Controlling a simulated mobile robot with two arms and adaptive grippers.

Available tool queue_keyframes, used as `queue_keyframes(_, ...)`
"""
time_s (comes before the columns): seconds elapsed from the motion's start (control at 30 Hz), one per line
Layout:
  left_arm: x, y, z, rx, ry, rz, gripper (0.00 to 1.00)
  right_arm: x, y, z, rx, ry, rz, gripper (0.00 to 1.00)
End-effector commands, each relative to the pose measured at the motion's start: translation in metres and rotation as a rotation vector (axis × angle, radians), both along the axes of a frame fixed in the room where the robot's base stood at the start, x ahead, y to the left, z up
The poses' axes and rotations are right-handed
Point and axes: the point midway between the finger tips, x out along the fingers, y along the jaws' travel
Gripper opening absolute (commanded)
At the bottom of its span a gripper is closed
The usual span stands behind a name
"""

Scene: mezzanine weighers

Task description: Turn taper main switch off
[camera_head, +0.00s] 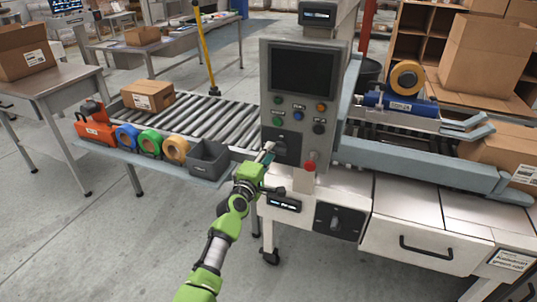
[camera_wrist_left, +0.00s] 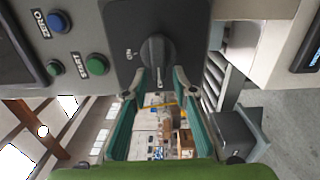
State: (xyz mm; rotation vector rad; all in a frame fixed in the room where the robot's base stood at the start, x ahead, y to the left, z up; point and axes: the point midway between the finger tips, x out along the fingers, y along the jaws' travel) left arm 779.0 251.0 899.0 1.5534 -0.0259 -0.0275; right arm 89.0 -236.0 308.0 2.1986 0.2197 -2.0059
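A black rotary switch (camera_head: 284,147) sits on a dark plate low on the grey control panel (camera_head: 267,75). In the left wrist view its round knob (camera_wrist_left: 157,52) is close, with an "ON" mark beside it. My left gripper (camera_head: 268,153) is at this switch. In the left wrist view its two fingers (camera_wrist_left: 160,76) are apart, with the tips near either side of the knob's lower edge; I cannot tell whether they touch it. A second rotary switch (camera_head: 335,221) sits on a dark plate on the white machine body below. My right gripper is not in view.
A red mushroom button (camera_head: 310,166) is just right of the switch, with several coloured buttons above. A roller conveyor (camera_head: 215,118) with a grey bin (camera_head: 209,158) and tape rolls is at left. The taping machine (camera_head: 400,105) stands right. Floor at lower left is clear.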

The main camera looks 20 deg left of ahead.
Motion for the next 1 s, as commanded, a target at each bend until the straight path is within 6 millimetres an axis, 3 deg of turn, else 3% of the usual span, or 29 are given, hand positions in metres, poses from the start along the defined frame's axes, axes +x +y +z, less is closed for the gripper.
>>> queue_keyframes(0.47, -0.007, -0.001, -0.001, 0.0, 0.0, -0.001, 0.29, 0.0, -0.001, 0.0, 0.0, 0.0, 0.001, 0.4)
queue_keyframes(1.0, -0.097, 0.004, -0.001, 0.002, 0.001, 0.001, 0.29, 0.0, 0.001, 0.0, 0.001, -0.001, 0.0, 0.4)
